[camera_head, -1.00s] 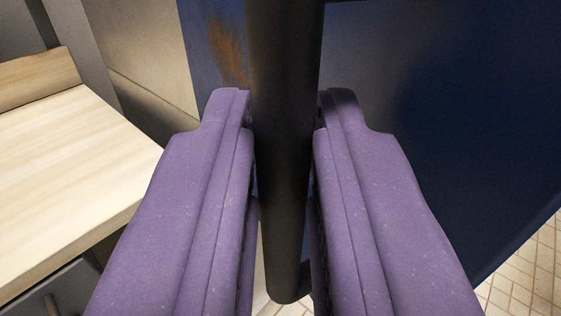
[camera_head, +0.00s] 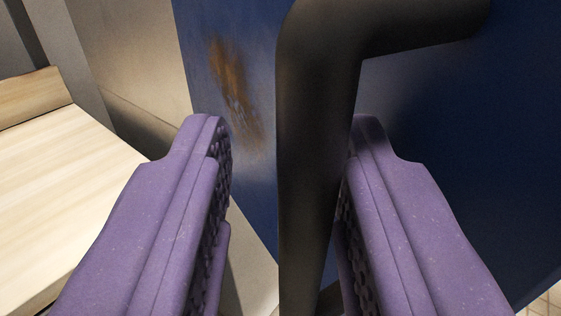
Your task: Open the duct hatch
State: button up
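The blue hatch (camera_head: 440,130) fills the right and middle of the view, with a rusty worn patch (camera_head: 232,85) near its left edge. Its dark bar handle (camera_head: 312,160) runs upright and bends to the right at the top. My gripper (camera_head: 285,135) has its two purple fingers spread, one on each side of the handle. The left finger stands clear of the bar by a visible gap. The right finger is very close to the bar or touching it; I cannot tell which. The handle's lower end is out of view.
A light wooden surface (camera_head: 60,185) lies at the left, near the left finger. A beige wall (camera_head: 130,60) stands behind it. A bit of tiled floor (camera_head: 545,305) shows at the lower right.

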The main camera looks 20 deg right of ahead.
jog(key=shift+s, duration=0.1)
jog(key=b+v, duration=0.5)
jog(key=v, duration=0.2)
jog(key=shift+s+a+b, duration=0.2)
jog(key=shift+s+b, duration=0.05)
jog(key=shift+b, duration=0.1)
dwell(0.4)
